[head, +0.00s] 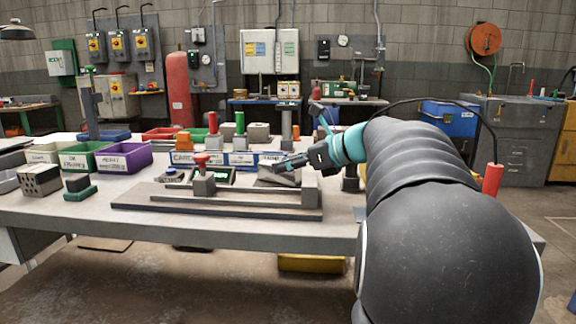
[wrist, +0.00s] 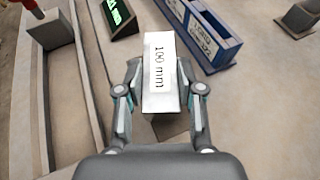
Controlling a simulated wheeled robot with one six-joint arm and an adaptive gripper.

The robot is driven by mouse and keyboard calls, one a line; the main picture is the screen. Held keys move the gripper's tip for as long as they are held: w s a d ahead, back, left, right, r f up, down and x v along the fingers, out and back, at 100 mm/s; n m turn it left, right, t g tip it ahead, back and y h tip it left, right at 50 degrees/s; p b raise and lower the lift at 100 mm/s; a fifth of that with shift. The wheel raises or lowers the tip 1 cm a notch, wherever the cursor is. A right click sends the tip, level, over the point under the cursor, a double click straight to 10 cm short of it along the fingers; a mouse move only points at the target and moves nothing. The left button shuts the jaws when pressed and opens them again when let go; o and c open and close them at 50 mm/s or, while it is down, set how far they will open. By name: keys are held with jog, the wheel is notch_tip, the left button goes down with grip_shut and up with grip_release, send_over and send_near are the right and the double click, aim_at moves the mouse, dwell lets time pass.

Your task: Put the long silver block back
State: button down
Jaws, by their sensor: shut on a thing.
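The long silver block (wrist: 160,98), marked "100 mm", lies between my gripper's fingers (wrist: 160,92) in the wrist view. The fingers press on its two long sides, and its marked face is toward the camera. In the head view my gripper (head: 290,164) is over the workbench, just behind the right part of a long grey vise-like fixture (head: 240,208). A grey slanted shape there may be the block, but I cannot tell surely. A darker piece shows beneath the block's near end in the wrist view; whether they touch is unclear.
A blue labelled rack (wrist: 226,52) stands to the block's right in the wrist view. A small dark display with green characters (wrist: 118,16) is at its upper left. Green (head: 100,156) and purple (head: 128,157) bins stand on the bench's left. Upright coloured-top gauges stand behind the rack.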

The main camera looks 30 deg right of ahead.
jog(key=shift+f, duration=0.1)
jog(key=c, duration=0.7)
grip_release()
jog(key=v, duration=1.2)
jog(key=shift+w+p, duration=0.1)
jog(key=shift+p, duration=0.3)
